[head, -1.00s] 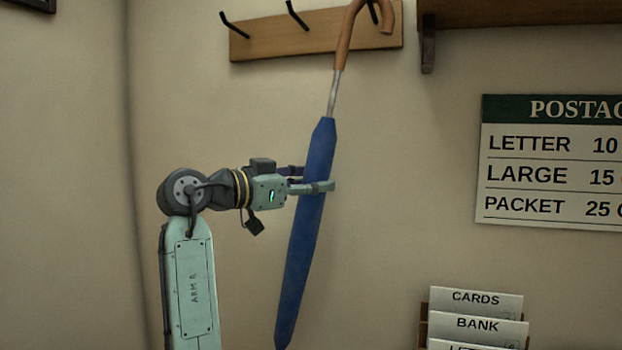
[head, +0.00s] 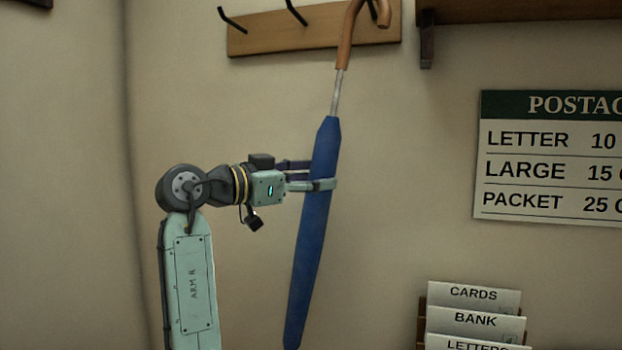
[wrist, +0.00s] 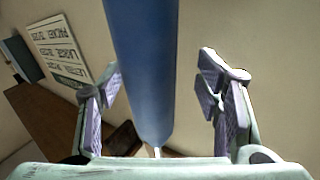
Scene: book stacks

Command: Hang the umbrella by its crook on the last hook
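The blue umbrella (head: 317,215) hangs nearly upright, slightly tilted, with its brown crook (head: 345,45) at the last hook (head: 372,10) on the right of the wooden rack. The crook's top is cut off by the picture edge. The hook shows inside the bend; I cannot tell whether they touch. My gripper (head: 322,175) is around the umbrella's upper canopy. In the wrist view, the fingers stand apart on either side of the blue canopy (wrist: 147,70), with a clear gap on the right. The gripper is open.
The rack board (head: 270,38) has two empty hooks to the left. A shelf bracket (head: 427,45) is to the right of the rack. A postage sign (head: 550,155) and a card holder (head: 475,320) are farther right. The wall left of my arm is clear.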

